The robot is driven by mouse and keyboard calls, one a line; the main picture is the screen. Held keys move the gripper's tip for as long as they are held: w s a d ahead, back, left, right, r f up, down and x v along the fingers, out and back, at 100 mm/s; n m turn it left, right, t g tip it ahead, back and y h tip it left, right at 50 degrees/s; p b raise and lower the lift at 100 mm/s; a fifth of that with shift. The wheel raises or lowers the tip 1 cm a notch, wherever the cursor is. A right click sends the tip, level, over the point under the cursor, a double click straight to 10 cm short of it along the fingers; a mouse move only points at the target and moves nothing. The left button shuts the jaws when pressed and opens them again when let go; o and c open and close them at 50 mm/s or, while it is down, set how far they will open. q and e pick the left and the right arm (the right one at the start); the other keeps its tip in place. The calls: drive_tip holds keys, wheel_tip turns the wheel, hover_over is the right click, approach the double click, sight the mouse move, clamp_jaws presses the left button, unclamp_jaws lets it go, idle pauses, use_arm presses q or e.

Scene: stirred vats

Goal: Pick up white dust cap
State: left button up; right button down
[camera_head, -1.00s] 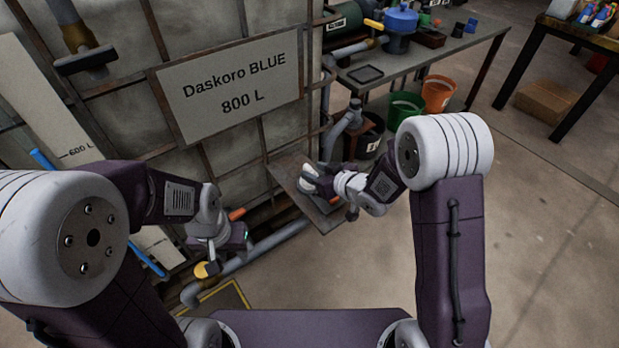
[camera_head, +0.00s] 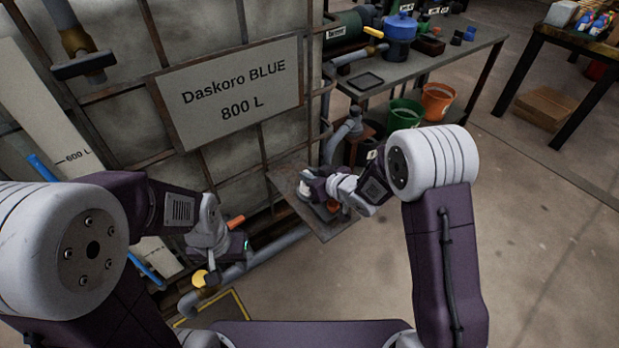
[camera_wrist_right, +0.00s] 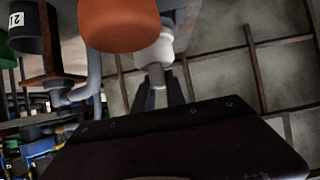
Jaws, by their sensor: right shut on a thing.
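The white dust cap (camera_wrist_right: 155,48) shows in the right wrist view, with a grey stem at its lower end between my two dark fingers. My right gripper (camera_wrist_right: 158,92) is shut on it. In the head view the cap (camera_head: 304,190) is a small pale shape at the tips of my right gripper (camera_head: 311,184), over the small metal shelf (camera_head: 288,186). My left gripper (camera_head: 238,246) hangs by the pipe at the foot of the tank; its fingers are too unclear to tell their opening.
An orange object (camera_head: 333,206) is by the shelf, close beside the cap in the wrist view (camera_wrist_right: 118,25). The caged tank with its sign (camera_head: 232,92) stands behind. A pipe (camera_head: 275,243) with a yellow part (camera_head: 200,278) runs low. Floor at the right is clear.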

wheel_tip(320, 180, up, 28)
drive_tip(key=p, duration=1.5)
drive_tip(key=shift+f, duration=0.2)
